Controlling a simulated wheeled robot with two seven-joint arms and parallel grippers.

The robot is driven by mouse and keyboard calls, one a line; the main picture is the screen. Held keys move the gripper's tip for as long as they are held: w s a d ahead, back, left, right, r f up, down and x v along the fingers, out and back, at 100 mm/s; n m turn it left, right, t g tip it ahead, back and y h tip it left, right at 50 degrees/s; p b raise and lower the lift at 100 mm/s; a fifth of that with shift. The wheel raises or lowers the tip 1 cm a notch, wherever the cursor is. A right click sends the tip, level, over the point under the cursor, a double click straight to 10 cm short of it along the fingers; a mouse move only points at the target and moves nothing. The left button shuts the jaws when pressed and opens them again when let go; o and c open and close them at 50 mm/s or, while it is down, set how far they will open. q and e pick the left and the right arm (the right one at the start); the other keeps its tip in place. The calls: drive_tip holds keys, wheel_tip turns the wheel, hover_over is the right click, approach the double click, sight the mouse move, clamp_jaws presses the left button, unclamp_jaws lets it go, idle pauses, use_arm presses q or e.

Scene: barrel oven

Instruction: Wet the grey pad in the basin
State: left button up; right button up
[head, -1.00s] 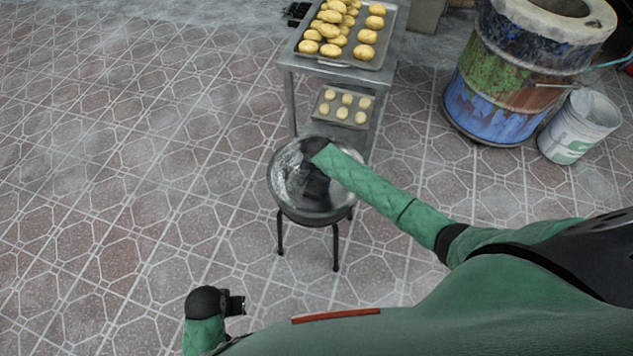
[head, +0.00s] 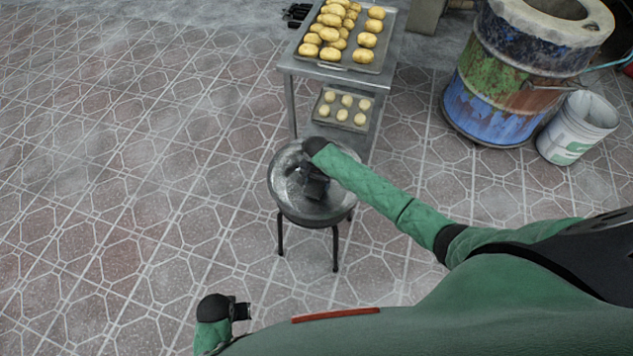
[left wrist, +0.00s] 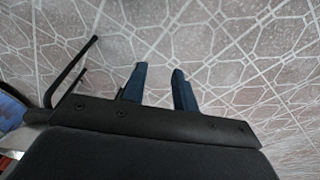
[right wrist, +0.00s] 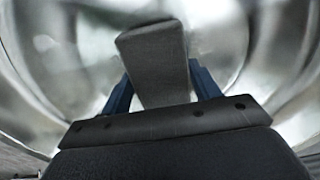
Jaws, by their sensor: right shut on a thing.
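The metal basin (head: 283,170) stands on a dark-legged stand in the middle of the head view. My right gripper (head: 314,188) reaches down into it. In the right wrist view, my right gripper (right wrist: 160,90) is shut on the grey pad (right wrist: 152,52), which sits between the blue fingers. The basin's shiny inner wall (right wrist: 60,60) surrounds the pad there. I cannot tell whether the pad touches the bottom or any water. My left gripper (head: 244,311) is low at the left, away from the basin. In the left wrist view its fingers (left wrist: 158,85) are apart with nothing between them.
A metal table (head: 300,66) behind the basin holds a tray of bread rolls (head: 337,35), with a smaller tray (head: 343,109) on its lower shelf. A rusty barrel oven (head: 520,75) and a white bucket (head: 578,128) stand at the right. The tiled floor at left is clear.

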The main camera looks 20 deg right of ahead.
sight(316, 183)
drive_tip(key=shift+r+p, duration=0.65)
drive_tip(key=shift+p, duration=0.05)
drive_tip(key=shift+r+p, duration=0.45)
drive_tip(key=shift+p, duration=0.05)
drive_tip(key=shift+r+p, duration=0.5)
drive_tip(key=shift+p, duration=0.05)
use_arm(q)
drive_tip(key=s+a+f+p, duration=0.1)
drive_tip(key=s+a+f, duration=0.1)
drive_tip(key=f, duration=0.7)
drive_tip(key=s+a+f+p, duration=0.1)
drive_tip(key=s+f, duration=0.1)
drive_tip(key=f, duration=0.7)
drive_tip(key=shift+a+f+p, duration=0.3)
drive_tip(key=shift+a+f, duration=0.05)
drive_tip(key=shift+f, duration=0.05)
use_arm(e)
drive_tip(key=shift+r, duration=1.1)
use_arm(q)
drive_tip(key=shift+s, duration=0.15)
use_arm(e)
drive_tip(key=shift+r, duration=0.1)
